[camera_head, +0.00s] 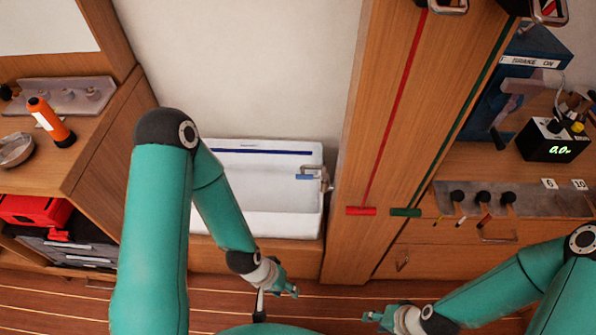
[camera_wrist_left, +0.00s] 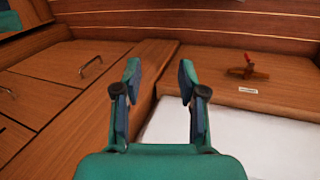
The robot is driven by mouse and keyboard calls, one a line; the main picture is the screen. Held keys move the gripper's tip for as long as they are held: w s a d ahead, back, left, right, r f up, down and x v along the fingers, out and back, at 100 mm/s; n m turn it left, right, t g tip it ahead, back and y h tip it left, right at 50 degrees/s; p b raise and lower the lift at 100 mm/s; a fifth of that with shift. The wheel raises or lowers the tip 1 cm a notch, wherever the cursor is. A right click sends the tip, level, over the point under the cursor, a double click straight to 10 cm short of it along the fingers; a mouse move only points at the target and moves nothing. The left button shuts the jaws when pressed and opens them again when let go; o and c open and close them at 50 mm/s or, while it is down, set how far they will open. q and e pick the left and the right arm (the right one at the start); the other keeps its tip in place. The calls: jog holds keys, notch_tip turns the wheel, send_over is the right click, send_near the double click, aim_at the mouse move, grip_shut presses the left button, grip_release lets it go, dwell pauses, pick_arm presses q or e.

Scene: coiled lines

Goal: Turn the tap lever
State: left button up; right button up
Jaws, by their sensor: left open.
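A metal tap with a blue lever (camera_head: 309,176) stands at the right side of the white sink (camera_head: 285,224) in the head view. My left gripper (camera_head: 291,289) is below and in front of the sink, well apart from the tap. The left wrist view shows its two fingers (camera_wrist_left: 159,82) spread with nothing between them. A red lever on a brown fitting (camera_wrist_left: 248,68) sits on a wooden panel there, right of and beyond the fingers, untouched. I cannot tell if it is a tap. My right gripper (camera_head: 376,316) is low in the head view; its jaw opening is unclear.
A wooden cabinet (camera_head: 345,245) with red and green lines stands right of the sink. A left counter holds an orange flashlight (camera_head: 50,121) and a metal bowl (camera_head: 15,150). A black display box (camera_head: 552,141) sits at the right. The space between my grippers is clear.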

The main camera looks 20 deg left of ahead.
pick_arm(q)
jog(key=w+d+r+m, duration=0.3)
jog(key=w+m, duration=0.2)
jog(key=w, duration=0.4)
jog(key=m+t+y+b, duration=0.25)
jog(key=m+y, duration=0.25)
jog(key=m, duration=0.7)
send_near(302, 177)
jog(key=shift+g, duration=0.45)
jog(key=x, duration=0.5)
jog(key=w+x, duration=0.1)
jog(key=x, duration=0.2)
jog(key=shift+f, duration=0.15)
